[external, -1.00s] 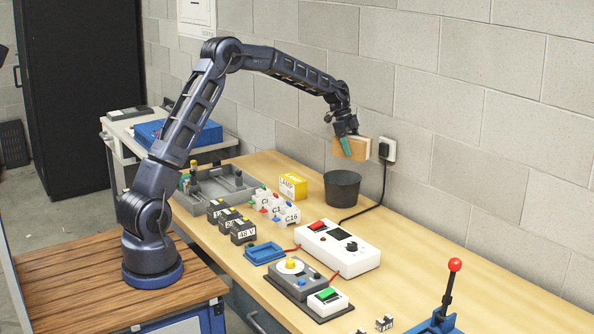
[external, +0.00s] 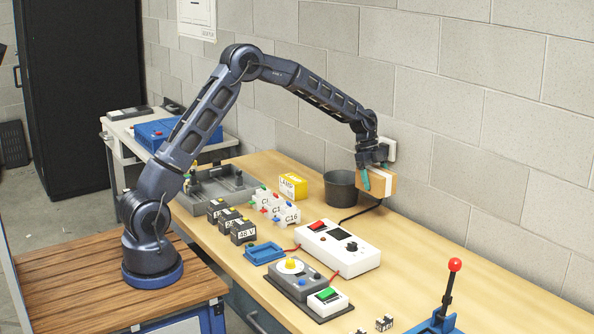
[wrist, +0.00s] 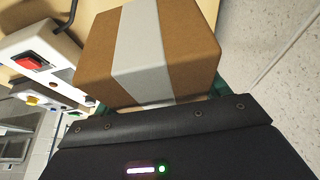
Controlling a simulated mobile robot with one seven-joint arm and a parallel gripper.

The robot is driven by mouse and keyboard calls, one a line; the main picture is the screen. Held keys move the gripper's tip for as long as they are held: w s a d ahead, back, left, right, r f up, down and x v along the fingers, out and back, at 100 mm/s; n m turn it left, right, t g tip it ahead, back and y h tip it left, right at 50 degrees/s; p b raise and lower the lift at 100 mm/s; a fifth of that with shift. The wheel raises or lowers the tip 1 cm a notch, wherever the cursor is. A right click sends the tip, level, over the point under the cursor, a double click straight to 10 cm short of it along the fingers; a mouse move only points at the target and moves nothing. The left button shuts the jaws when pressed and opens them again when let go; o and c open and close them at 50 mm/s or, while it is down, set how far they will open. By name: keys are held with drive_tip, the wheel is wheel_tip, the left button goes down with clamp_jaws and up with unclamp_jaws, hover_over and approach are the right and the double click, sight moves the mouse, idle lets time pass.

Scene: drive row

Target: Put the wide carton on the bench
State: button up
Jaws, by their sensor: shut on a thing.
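The wide carton (external: 378,180) is a brown box with a pale band around its middle. My gripper (external: 370,178) is shut on it, with a green fingertip against its side. In the external view they are beside the black bucket, close to the wall; I cannot tell whether the carton touches the bench. In the wrist view the carton (wrist: 150,48) fills the top middle, just beyond the gripper's dark body. The bench (external: 415,245) is a long pale wooden top along the wall.
The black bucket (external: 341,187) stands just left of the carton. A white box with a red switch (external: 338,247) is in front, its cable running to the wall socket (external: 389,150). A red-knobbed lever press (external: 447,295) stands at front right. The bench between press and wall is clear.

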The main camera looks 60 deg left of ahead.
wheel_tip(320, 180, down, 13)
drive_tip(key=shift+r, duration=0.2)
idle(0.4)
drive_tip(key=shift+f, duration=0.15)
drive_tip(key=o, duration=1.3)
drive_tip(key=shift+c, duration=0.2)
